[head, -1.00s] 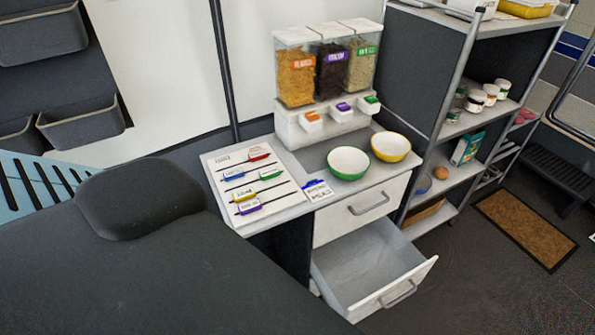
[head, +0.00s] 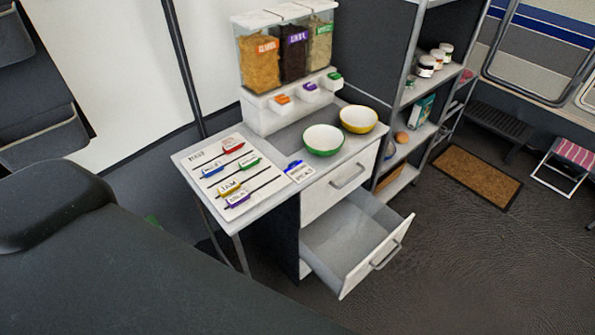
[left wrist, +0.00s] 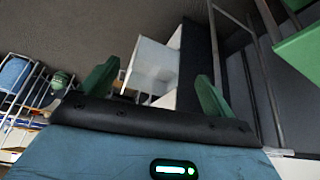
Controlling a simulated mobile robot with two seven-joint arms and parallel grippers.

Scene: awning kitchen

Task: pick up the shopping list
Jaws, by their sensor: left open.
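A white board (head: 218,160) with several coloured, labelled tags on dark lines lies flat on the left part of the counter. Beside its right edge lies a small white card with a blue top (head: 299,172), near the counter's front. The print is too small to tell which one is the shopping list. My left gripper (left wrist: 156,90) shows in the left wrist view with its green fingers wide apart and nothing between them. The open white drawer shows beyond its fingers. Neither gripper can be clearly made out in the head view.
The lower drawer (head: 352,243) is pulled out and empty below the counter. A green bowl (head: 323,139) and a yellow bowl (head: 358,119) stand right of the card. A three-part dispenser (head: 286,60) stands behind. Open floor lies right of the drawer.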

